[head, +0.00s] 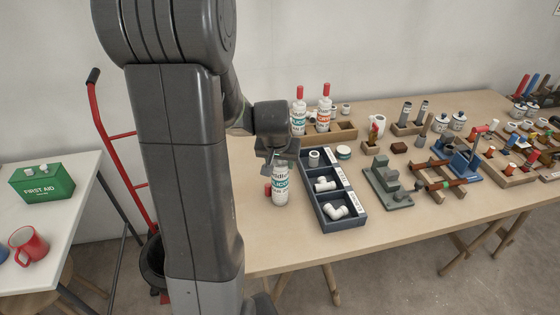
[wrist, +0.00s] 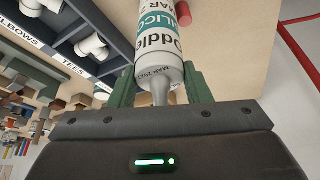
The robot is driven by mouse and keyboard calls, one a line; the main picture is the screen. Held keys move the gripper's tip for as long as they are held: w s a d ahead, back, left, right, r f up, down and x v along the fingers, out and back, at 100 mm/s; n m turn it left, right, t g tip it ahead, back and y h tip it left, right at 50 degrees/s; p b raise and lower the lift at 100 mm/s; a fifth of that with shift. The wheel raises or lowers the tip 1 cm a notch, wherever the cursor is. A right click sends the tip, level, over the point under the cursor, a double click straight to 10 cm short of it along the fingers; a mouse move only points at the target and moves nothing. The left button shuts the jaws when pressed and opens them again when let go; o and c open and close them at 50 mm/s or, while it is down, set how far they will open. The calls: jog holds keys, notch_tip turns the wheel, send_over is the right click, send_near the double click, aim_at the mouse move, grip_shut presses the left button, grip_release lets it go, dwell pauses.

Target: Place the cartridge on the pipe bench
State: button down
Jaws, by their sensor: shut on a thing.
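A white cartridge with teal lettering (head: 280,187) is held upright, nozzle up, in my gripper (head: 279,158). In the wrist view the cartridge (wrist: 157,35) sits between the green fingers of my gripper (wrist: 160,90), which are shut on it near its nozzle end. It is over the left part of the wooden bench (head: 256,240), just left of a dark compartment tray (head: 320,196). I cannot tell whether its base touches the bench top. A small red object (head: 267,190) shows beside it, also in the wrist view (wrist: 183,13).
The dark tray holds white pipe fittings. Two red-capped cartridges (head: 299,110) stand in a wooden holder (head: 343,131) behind. A green-grey vise (head: 387,186) stands right of the tray. The bench's front left is clear. A white table (head: 75,188) is at far left.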

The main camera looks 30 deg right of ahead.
jog(key=c, duration=0.7)
grip_release()
jog(key=shift+f, duration=0.1)
jog(key=shift+c, duration=0.2)
jog(key=shift+r, duration=0.35)
jog(key=v, duration=1.1)
jog(key=shift+r, duration=0.35)
jog(key=shift+s+a, duration=0.1)
jog(key=shift+s, duration=0.05)
